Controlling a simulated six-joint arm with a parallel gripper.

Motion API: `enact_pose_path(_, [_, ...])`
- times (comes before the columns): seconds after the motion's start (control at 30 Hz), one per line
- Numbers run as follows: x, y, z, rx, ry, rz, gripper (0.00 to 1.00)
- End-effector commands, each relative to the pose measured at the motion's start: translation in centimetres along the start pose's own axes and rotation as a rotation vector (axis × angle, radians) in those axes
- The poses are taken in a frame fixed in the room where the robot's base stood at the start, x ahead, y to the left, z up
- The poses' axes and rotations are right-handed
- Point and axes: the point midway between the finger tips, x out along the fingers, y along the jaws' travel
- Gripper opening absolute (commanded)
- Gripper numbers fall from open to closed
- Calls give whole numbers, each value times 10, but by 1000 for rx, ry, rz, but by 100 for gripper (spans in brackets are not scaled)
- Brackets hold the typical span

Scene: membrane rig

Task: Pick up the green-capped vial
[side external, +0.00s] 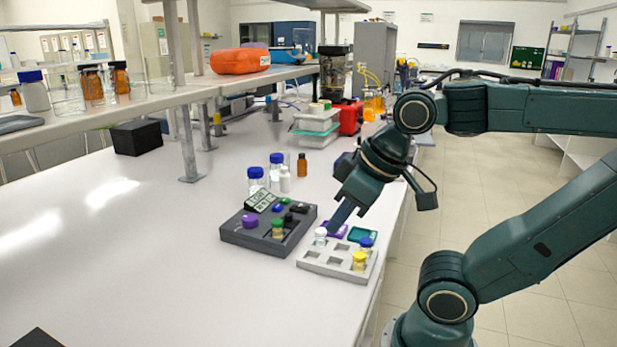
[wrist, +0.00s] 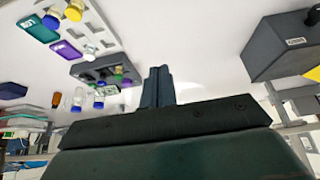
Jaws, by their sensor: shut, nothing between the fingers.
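My gripper (side external: 334,226) is shut and empty. In the side external view it points down over the back of the light grey rack (side external: 325,271), right of the dark block and apart from the green-capped vial. In the wrist view its closed fingers (wrist: 157,86) show mid-frame, with the dark block left of them.
The light rack holds a white-capped vial (side external: 320,236), a blue-capped vial (side external: 366,244) and a yellow-capped vial (side external: 359,261). A purple knob (side external: 250,221) sits on the dark block. Bottles (side external: 276,170) stand behind it.

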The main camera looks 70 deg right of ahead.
Motion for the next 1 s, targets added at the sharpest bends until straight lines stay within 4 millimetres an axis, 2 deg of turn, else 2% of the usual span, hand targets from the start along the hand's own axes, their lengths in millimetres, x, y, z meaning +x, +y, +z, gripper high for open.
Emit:
enact_pose_path(0.03, [0, 0, 0, 0, 0, 0, 0])
enact_pose_path(0.3, [0, 0, 0, 0, 0, 0, 52])
enact_pose_path(0.73, [0, 2, -5, 28, -8, 4, 52])
enact_pose_path(0.87, [0, 5, -16, 97, -31, 13, 52])
enact_pose_path(1.0, [1, 13, -35, 221, -68, 32, 52])
